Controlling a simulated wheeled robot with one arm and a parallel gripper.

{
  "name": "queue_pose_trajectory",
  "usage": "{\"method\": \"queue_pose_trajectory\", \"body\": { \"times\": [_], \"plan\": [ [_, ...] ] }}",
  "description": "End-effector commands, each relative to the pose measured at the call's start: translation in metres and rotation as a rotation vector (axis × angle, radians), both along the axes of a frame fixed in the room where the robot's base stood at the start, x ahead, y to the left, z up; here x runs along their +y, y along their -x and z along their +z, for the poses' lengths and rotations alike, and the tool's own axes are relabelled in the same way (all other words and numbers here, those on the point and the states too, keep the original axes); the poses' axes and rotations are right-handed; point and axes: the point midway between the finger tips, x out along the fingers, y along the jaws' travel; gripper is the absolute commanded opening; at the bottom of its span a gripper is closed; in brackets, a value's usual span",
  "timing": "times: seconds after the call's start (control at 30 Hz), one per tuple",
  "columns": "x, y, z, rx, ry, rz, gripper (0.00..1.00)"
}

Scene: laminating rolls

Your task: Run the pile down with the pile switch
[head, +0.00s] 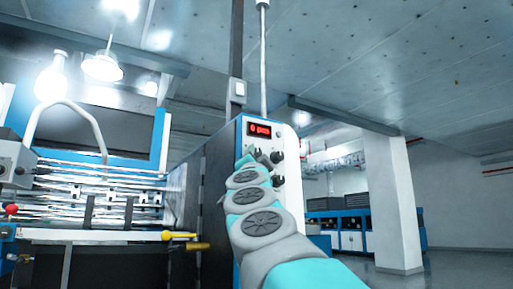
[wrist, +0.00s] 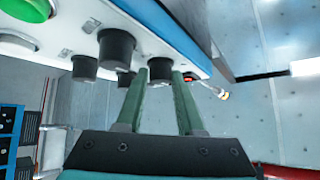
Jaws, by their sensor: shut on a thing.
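A control panel (head: 284,140) with a white face and blue side stands in the middle of the head view. It carries a red lit display (head: 260,129) and several black knobs. My gripper (wrist: 158,78) has its two green fingers shut on one black knob (wrist: 160,66) of the panel in the wrist view. Other black knobs (wrist: 115,47) sit beside it, clear of the fingers. I read no labels, so I cannot tell which knob is the pile switch. In the head view my arm hides the lower left of the panel face.
A machine with shiny rollers (head: 100,185) stands left of the panel. A yellow-knobbed lever (head: 178,236) sticks out low beside it. A white pillar (head: 393,200) and blue cabinets (head: 350,233) stand at the right. A green button (wrist: 28,8) is on the panel.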

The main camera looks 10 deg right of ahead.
Motion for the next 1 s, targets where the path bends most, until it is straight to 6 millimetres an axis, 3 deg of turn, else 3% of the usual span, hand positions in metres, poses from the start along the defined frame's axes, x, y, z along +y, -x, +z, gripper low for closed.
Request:
{"method": "queue_pose_trajectory", "body": {
  "times": [0.73,0.77,1.0],
  "plan": [
    [0.0012,0.0006,-0.0005,0.019,-0.047,0.001,0.00],
    [0.0014,0.0005,-0.0006,0.019,-0.047,0.001,0.39],
    [0.0011,0.0004,-0.0005,0.019,-0.047,0.001,0.66]
  ]
}}
